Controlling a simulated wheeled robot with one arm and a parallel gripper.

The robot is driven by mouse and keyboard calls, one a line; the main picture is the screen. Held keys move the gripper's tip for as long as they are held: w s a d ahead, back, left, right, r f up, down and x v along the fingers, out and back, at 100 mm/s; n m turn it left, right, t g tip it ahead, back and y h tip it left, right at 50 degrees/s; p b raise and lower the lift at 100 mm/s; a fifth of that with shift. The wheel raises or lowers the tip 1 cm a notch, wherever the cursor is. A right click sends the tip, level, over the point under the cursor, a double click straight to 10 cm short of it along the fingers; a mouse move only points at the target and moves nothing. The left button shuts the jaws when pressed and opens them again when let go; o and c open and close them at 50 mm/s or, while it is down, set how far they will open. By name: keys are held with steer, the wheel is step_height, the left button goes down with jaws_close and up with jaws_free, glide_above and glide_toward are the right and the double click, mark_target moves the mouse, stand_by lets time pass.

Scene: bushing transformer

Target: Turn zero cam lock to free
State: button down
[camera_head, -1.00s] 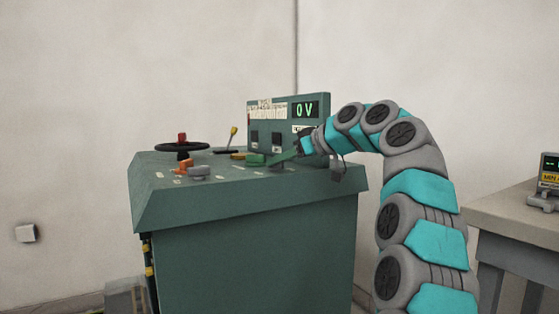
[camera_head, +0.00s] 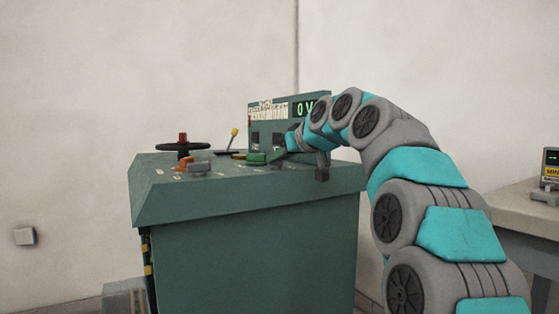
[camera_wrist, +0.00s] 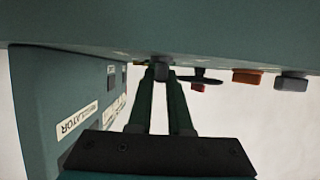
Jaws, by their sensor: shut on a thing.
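The green console (camera_head: 245,190) has a sloped top with several controls. My gripper (camera_head: 275,156) reaches in from the right, low over the right part of that top. In the wrist view my gripper (camera_wrist: 162,82) has two dark green fingers, shut on a small grey knob (camera_wrist: 161,74) at the console surface. I take this knob for the zero cam lock, but no label on it is readable. Its turned position cannot be told. In the head view the fingers and wrist hide it.
A panel with a voltage display (camera_head: 305,108) rises behind. A table (camera_head: 520,212) stands right.

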steer(key=shift+m+t, duration=0.3)
steer(key=c, duration=0.8)
jaws_free()
steer(key=shift+h, duration=0.3)
steer(key=shift+c, duration=0.2)
steer(key=shift+s, duration=0.1)
steer(key=v, duration=0.7)
steer(key=shift+s+d+r, duration=0.2)
steer(key=shift+s, duration=0.05)
